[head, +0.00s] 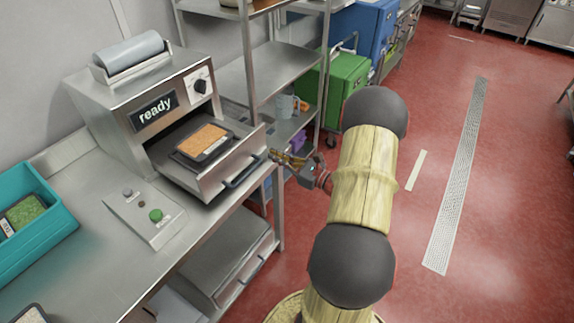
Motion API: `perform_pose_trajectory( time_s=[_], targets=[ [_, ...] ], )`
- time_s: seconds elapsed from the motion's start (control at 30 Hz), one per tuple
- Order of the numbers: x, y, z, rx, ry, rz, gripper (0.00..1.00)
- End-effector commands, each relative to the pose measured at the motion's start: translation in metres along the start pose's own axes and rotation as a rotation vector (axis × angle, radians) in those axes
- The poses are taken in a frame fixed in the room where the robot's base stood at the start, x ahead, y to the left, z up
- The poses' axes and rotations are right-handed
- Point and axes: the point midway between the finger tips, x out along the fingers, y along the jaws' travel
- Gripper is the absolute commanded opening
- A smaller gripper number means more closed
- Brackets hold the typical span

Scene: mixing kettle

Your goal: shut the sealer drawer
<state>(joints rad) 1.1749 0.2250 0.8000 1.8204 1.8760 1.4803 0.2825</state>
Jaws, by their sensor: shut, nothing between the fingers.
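The sealer (122,98) is a steel box on the counter, with a "ready" display and a dial on its front. Its drawer (213,183) is pulled out toward the lower right. A black tray with orange-brown food (202,142) lies in the drawer. A dark bar handle (243,171) is on the drawer's front face. My gripper (274,156) is shut and empty, just right of the drawer front's right end, close to it. I cannot tell whether its fingertips touch the drawer.
A control box (143,215) with a green button sits on the counter in front of the sealer. A teal bin (36,228) holding a green-filled tray is at the left. A steel shelf rack (257,78) stands behind my gripper. The red floor is open at the right.

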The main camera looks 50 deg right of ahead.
Motion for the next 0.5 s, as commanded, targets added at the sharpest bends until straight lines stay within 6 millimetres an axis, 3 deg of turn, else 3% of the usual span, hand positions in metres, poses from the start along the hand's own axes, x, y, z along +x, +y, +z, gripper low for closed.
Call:
perform_pose_trajectory(
  time_s=[0.2, 0.5],
  targets=[
    [0.037, 0.001, -0.002, -0.001, 0.000, 0.003, 0.00],
    [0.055, 0.000, 0.000, -0.001, 0.000, 0.001, 0.00]
  ],
)
